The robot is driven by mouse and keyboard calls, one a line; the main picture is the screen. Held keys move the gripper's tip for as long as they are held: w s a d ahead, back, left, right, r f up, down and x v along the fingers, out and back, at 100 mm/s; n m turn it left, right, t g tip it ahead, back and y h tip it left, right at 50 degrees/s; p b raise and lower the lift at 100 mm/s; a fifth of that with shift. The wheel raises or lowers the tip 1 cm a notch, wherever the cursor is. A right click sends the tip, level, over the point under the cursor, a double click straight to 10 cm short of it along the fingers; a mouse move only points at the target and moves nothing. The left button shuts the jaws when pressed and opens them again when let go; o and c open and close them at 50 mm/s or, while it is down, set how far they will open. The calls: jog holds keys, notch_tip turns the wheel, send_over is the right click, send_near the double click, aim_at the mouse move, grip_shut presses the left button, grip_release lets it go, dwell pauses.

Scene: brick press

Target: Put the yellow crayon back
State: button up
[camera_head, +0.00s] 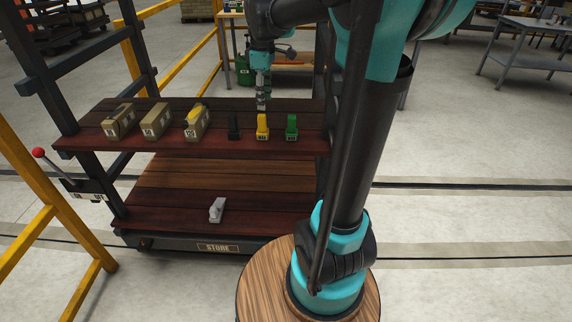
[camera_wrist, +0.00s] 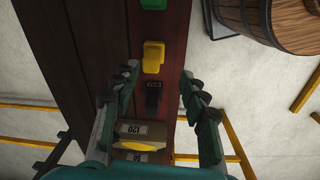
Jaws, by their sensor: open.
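The yellow crayon (camera_head: 196,114) appears as a slim yellow piece on top of the third tan block from the left on the upper shelf. In the wrist view the yellow piece (camera_wrist: 138,145) lies across the block marked 120. A yellow holder (camera_head: 263,128) stands between a black holder (camera_head: 234,127) and a green holder (camera_head: 291,127). My gripper (camera_head: 262,103) is just above and behind the yellow holder in the head view. In the wrist view my gripper (camera_wrist: 161,73) is open and empty, its fingers spread either side of the yellow and black holders.
Two more tan blocks (camera_head: 155,122) (camera_head: 119,122) sit at the left of the upper shelf (camera_head: 85,140). A small grey-white object (camera_head: 217,209) lies on the lower shelf. Dark uprights and yellow rails bound the rack on the left. A wooden barrel (camera_wrist: 275,20) stands beside it.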

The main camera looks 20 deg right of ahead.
jog(key=s+d+f+m+t, duration=0.1)
jog(key=s+f+m, duration=0.5)
jog(key=s+f, duration=0.4)
jog(key=s+d+f+m+t, duration=0.2)
jog(key=s+f+m, duration=0.4)
jog(key=s+f, duration=0.3)
jog(key=shift+s+f+t, duration=0.3)
jog(key=shift+s+f, duration=0.1)
jog(key=shift+f, duration=0.4)
jog(key=shift+d, duration=0.1)
dwell(2.2)
